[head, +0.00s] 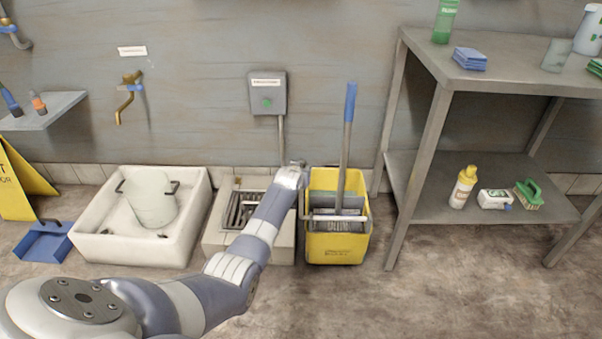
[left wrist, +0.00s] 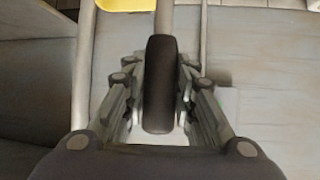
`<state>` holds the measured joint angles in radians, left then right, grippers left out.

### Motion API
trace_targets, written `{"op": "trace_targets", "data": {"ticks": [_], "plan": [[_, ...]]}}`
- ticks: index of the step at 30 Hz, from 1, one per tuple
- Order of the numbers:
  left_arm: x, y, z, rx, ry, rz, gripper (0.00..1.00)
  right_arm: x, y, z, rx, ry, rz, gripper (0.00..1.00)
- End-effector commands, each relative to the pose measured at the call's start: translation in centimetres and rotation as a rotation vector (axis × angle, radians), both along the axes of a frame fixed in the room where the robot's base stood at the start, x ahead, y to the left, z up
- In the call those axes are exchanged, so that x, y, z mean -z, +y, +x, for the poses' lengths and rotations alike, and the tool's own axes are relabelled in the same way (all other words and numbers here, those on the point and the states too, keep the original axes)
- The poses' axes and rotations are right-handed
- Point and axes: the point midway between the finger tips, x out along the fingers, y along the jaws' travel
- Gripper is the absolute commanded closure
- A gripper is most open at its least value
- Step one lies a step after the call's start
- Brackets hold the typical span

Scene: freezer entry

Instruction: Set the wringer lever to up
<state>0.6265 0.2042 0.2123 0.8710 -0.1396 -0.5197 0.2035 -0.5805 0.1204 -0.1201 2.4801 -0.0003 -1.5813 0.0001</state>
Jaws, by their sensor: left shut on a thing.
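The yellow mop bucket (head: 337,249) stands on the floor, with a grey wringer (head: 336,226) in its top. My left arm reaches to the bucket's left rim in the head view; its fingers are hard to make out there. In the left wrist view my left gripper (left wrist: 160,108) is shut on the black grip of the wringer lever (left wrist: 160,75), which lies between the two fingers. The lever's grey rod runs up from the grip toward a yellow edge at the top. The lever's angle cannot be told from the head view. My right gripper is not in view.
A mop with a blue-topped handle (head: 348,125) stands upright in the bucket. A floor drain basin (head: 222,245) and a white sink (head: 135,250) holding a pail are to the left. A grey shelf (head: 405,190) stands to the right. The front floor is clear.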

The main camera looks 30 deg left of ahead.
Motion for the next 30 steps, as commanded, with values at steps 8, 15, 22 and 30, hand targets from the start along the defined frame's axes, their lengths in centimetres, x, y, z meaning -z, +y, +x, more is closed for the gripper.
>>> {"op": "trace_targets", "data": {"ticks": [8,15,22,30], "plan": [[-0.15,0.22,0.37,0.000,0.013,-0.007,1.00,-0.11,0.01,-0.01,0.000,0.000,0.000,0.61],[-0.22,0.30,0.43,0.000,0.014,-0.008,1.00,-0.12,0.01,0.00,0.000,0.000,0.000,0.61],[-0.34,0.35,0.48,0.000,0.011,-0.007,0.70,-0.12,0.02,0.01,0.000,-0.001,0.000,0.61],[-0.15,0.27,0.40,0.000,0.015,-0.009,0.54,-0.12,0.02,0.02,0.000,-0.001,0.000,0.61]]}}
